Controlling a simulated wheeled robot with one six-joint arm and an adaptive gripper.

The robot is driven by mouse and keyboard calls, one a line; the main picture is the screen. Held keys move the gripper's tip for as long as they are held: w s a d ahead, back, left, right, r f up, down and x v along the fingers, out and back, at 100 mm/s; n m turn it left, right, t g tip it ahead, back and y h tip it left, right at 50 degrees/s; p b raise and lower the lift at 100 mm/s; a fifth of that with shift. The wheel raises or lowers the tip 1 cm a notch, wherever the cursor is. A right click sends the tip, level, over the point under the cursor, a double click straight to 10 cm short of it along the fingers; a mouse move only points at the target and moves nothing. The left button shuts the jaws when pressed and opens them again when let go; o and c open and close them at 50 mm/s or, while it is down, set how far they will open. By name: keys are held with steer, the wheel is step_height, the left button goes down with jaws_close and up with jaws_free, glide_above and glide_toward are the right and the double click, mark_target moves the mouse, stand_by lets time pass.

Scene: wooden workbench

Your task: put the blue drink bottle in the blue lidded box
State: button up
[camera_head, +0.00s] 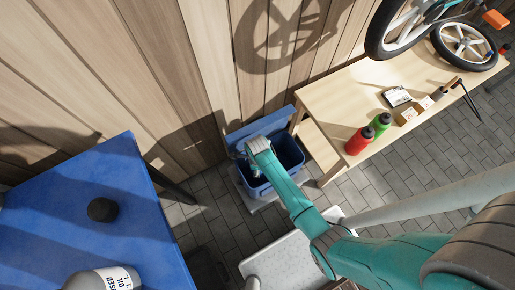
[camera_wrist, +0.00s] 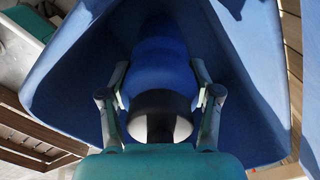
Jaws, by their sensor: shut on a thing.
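The bottle's black cap end is nearest the wrist. The bottle is within the box opening in the wrist view; whether it touches the bottom cannot be told. In the head view my gripper (camera_head: 248,165) is over the box's left part.
A wooden workbench (camera_head: 345,95) stands to the right, with a red bottle (camera_head: 359,141), a green bottle (camera_head: 380,122) and small items on it. A blue table (camera_head: 75,215) with a dark round object (camera_head: 102,210) is at left. Paved floor lies between.

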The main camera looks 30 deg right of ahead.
steer(key=shift+f, duration=2.05)
steer(key=o, duration=1.4)
steer(key=shift+o, duration=0.2)
step_height(320, 180, up, 12)
steer(key=shift+r, duration=0.1)
